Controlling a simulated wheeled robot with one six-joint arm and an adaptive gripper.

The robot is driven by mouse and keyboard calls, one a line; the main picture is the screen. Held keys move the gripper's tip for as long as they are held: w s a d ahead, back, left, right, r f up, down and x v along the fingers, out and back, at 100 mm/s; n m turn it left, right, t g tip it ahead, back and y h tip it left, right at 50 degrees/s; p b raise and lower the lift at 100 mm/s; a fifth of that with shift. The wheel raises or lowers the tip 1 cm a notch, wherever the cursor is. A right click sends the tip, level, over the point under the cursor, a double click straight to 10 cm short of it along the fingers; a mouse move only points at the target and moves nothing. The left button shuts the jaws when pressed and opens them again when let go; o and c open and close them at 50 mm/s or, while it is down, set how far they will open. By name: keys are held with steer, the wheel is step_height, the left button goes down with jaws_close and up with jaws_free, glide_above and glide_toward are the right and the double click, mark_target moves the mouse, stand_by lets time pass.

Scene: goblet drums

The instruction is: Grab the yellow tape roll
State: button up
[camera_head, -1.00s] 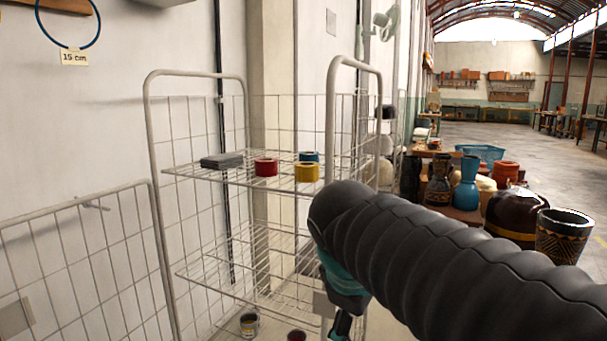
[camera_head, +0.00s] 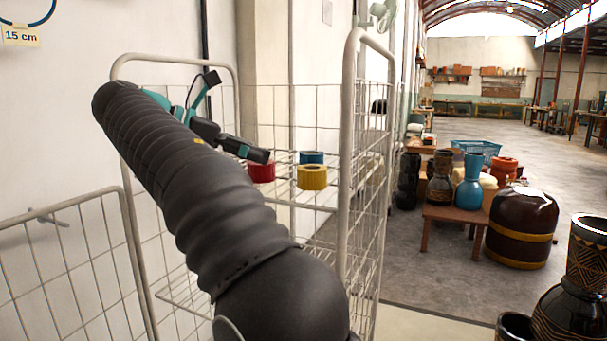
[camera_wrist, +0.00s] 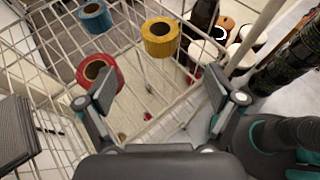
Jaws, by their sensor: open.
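The yellow tape roll (camera_head: 312,177) sits on the upper wire shelf of the rack, near its right post. In the wrist view the yellow tape roll (camera_wrist: 160,37) lies ahead of my open gripper (camera_wrist: 160,92), beyond and between the two fingers, not touching them. A red tape roll (camera_head: 262,172) is left of it; in the wrist view the red roll (camera_wrist: 98,74) is close beside the left finger. A blue tape roll (camera_head: 311,157) is behind the yellow one. In the head view, my gripper is over the shelf, left of the rolls, and its fingertips are hard to make out.
The wire rack's right post (camera_head: 349,160) and side mesh stand right of the rolls. A dark grey block (camera_wrist: 14,130) is at the left in the wrist view. Drums and a low table (camera_head: 440,213) stand on the floor to the right.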

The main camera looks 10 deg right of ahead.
mark_target(303, 169)
steer(key=b+x, duration=0.3)
steer(key=x, duration=0.4)
steer(key=shift+w+f, duration=0.1)
steer(key=shift+f, duration=0.05)
steer(key=shift+b+x, duration=1.25)
steer(key=shift+x, duration=1.4)
steer(key=shift+d+f, duration=0.1)
steer(key=shift+d, duration=0.35)
steer(key=shift+c, duration=0.2)
steer(key=c, duration=1.2)
